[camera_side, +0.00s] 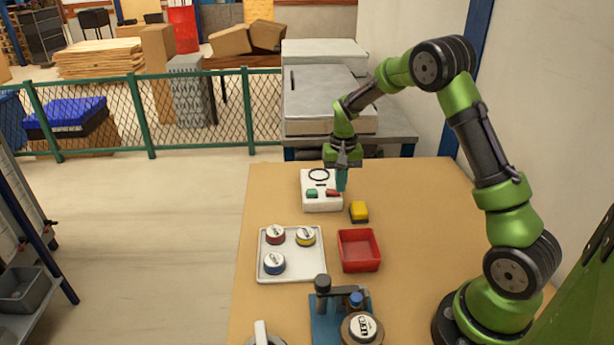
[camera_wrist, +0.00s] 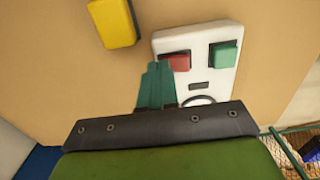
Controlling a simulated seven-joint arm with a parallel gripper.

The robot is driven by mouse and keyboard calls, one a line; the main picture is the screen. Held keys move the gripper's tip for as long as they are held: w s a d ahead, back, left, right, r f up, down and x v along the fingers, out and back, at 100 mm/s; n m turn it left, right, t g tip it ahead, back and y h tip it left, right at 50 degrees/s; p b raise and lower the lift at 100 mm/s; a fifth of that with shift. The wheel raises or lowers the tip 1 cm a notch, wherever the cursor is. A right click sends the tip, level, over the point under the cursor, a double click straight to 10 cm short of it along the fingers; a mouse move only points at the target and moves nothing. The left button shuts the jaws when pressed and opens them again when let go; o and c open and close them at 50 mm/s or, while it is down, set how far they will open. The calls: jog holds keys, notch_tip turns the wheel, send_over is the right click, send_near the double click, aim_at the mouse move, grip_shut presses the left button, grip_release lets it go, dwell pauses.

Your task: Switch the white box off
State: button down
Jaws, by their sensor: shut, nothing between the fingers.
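The white box (camera_side: 320,202) lies at the far end of the table. It carries a green button (camera_side: 312,193), a red button (camera_side: 332,192) and a dark ring-shaped mark (camera_side: 318,175). In the wrist view the white box (camera_wrist: 222,88) shows its red button (camera_wrist: 178,62) and green button (camera_wrist: 223,54) side by side. My gripper (camera_side: 341,186) points down with its teal fingers shut and empty. In the wrist view the fingertips (camera_wrist: 157,68) are right beside the red button, overlapping its edge. I cannot tell whether they touch it.
A yellow block (camera_side: 359,212) lies just right of the white box. A red tray (camera_side: 359,250) and a white tray (camera_side: 291,274) with three round meters stand nearer. A blue fixture (camera_side: 325,325) with a meter is at the front.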

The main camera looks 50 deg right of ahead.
notch_tip(320, 180, up, 6)
dwell(1.1)
jog(key=shift+s+a+f, duration=0.1)
jog(key=shift+s+a, duration=0.75)
jog(key=shift+s, duration=0.1)
jog(key=s+a+r+n+t+y, duration=0.1)
jog(key=s+a+r+n+t, duration=0.1)
jog(key=s+a+r, duration=0.5)
jog(key=s+a+r+n+t+y, duration=0.1)
jog(key=s+a+r+n+t, duration=0.2)
jog(key=s+a, duration=0.7)
jog(key=shift+s+r+t, duration=0.6)
jog(key=shift+r+t, duration=0.5)
jog(key=shift+r, duration=0.75)
